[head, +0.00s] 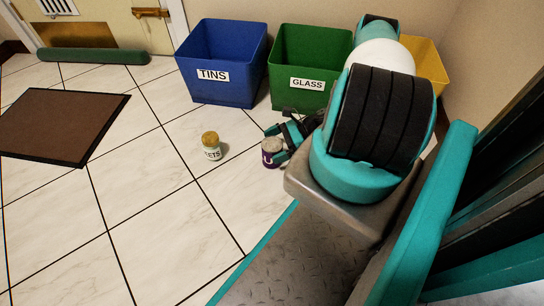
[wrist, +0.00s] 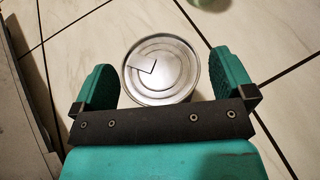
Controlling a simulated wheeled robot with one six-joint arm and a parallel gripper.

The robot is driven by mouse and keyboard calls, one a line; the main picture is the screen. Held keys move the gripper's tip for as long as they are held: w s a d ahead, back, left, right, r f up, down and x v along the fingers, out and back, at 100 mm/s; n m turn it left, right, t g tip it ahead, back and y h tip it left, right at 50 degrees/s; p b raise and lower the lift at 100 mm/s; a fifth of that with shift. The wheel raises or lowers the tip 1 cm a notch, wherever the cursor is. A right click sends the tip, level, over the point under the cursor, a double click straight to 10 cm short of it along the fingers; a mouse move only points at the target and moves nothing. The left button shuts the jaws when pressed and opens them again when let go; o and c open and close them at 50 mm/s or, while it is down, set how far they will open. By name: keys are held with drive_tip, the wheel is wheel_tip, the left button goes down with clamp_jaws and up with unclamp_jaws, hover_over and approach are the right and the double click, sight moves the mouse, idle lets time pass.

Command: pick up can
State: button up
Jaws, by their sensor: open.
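The can (head: 271,153) stands upright on the tiled floor, with a purple label and a metal lid. In the wrist view its round silver lid (wrist: 162,68) lies between the two fingers of my gripper (wrist: 165,80). The fingers are open, one on each side, with a small gap at the left and at the right of the lid. In the head view my gripper (head: 284,138) is beside and just above the can, and my arm hides part of that area.
A jar with a yellow-brown lid (head: 211,146) stands to the left of the can. A blue TINS bin (head: 220,92), a green GLASS bin (head: 305,98) and a partly hidden yellow bin (head: 428,62) stand behind. A brown mat (head: 62,125) lies at left. Floor in front is clear.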

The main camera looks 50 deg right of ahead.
drive_tip(key=shift+w+a+f, duration=0.25)
drive_tip(key=shift+w+a, duration=0.1)
drive_tip(key=shift+a, duration=0.1)
drive_tip(key=c, duration=1)
drive_tip(key=shift+r, duration=0.1)
